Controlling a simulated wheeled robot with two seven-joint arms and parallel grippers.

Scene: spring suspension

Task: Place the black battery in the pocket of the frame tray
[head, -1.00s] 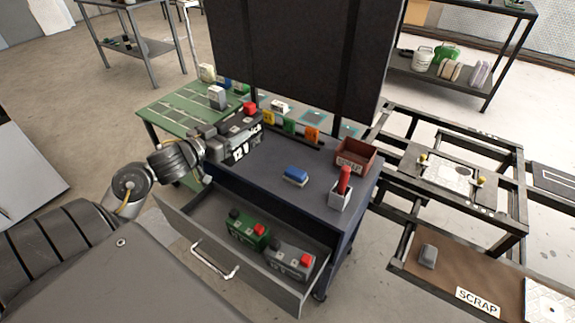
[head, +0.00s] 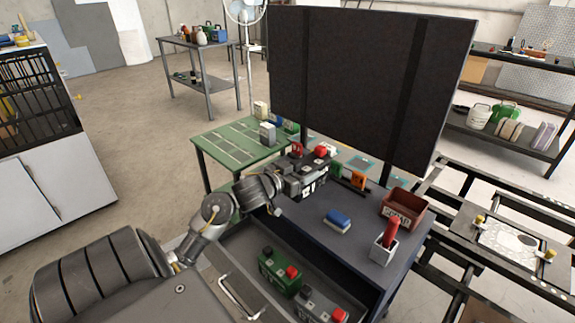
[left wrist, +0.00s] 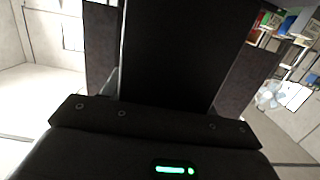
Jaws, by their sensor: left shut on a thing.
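The black battery (head: 308,181), with white lettering on its side and a red cap on top, is in my left gripper (head: 284,186) in the head view. The gripper is shut on it at the back left of the dark cabinet top. I cannot tell whether the battery touches the top. In the left wrist view a dark shape fills the middle, and I cannot tell battery from background. A black metal frame at the right carries a board with a white plate (head: 508,246) and yellow knobs. No empty pocket is clear there. My right gripper is out of view.
The open drawer (head: 238,262) holds a green battery (head: 278,271) and a grey battery (head: 318,306). A blue block (head: 338,220), a red-handled tool in a holder (head: 386,246) and a red-brown bin (head: 403,209) stand on the cabinet. A tall black panel (head: 350,90) rises behind.

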